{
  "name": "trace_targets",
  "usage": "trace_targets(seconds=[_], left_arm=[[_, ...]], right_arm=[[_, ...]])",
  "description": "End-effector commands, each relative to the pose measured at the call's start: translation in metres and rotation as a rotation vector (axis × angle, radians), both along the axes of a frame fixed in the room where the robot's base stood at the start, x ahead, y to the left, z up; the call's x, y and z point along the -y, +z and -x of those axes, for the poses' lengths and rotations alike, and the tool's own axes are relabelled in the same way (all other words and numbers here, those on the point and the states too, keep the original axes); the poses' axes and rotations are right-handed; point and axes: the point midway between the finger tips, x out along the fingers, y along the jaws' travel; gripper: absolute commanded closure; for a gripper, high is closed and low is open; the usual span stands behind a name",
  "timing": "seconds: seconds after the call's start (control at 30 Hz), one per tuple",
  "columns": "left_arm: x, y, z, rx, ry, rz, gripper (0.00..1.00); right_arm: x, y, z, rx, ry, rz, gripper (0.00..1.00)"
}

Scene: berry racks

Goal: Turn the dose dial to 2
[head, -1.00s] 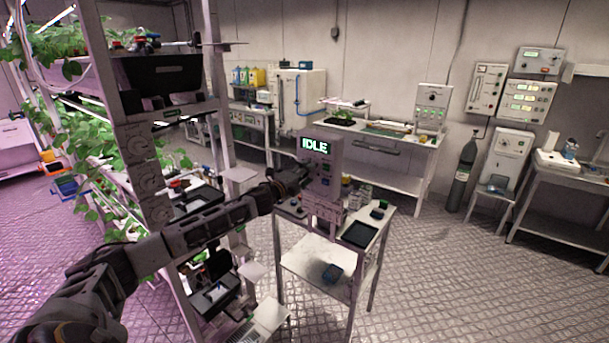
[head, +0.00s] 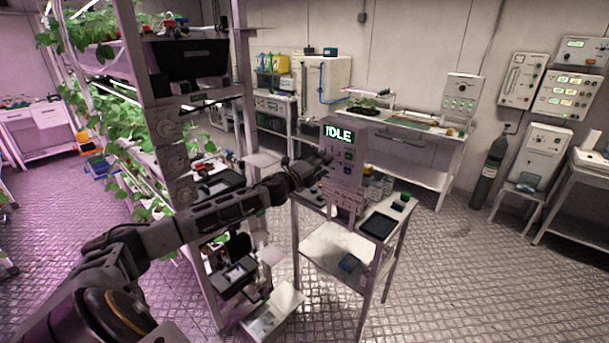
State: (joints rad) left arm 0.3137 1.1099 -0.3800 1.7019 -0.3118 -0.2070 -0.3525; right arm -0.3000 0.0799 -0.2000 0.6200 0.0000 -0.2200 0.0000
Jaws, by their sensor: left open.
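A grey control box (head: 349,172) with a lit screen reading "IDLE" (head: 339,134) stands on a small white cart. Small coloured buttons show on its front below the screen. My left gripper (head: 318,165) is at the left side of the box's front, at about the height of the buttons. It is open, and its fingers are small and dark here. The dose dial cannot be made out; the gripper may be covering it. I cannot tell whether the fingers touch the box. My right gripper is not in view.
The cart (head: 337,246) carries a dark tray (head: 378,225) and small items. A plant rack (head: 167,145) with shelves stands close on the left, beside my left arm. A bench (head: 415,177) and a gas cylinder (head: 487,171) stand farther back. The floor at the right is clear.

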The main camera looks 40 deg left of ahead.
Motion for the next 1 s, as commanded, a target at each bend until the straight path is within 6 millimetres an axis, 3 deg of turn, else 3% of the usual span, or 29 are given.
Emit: trace_targets(seconds=[1.0], left_arm=[[-0.003, -0.002, 0.041, -0.002, 0.000, 0.002, 0.52]], right_arm=[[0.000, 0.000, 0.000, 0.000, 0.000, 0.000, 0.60]])
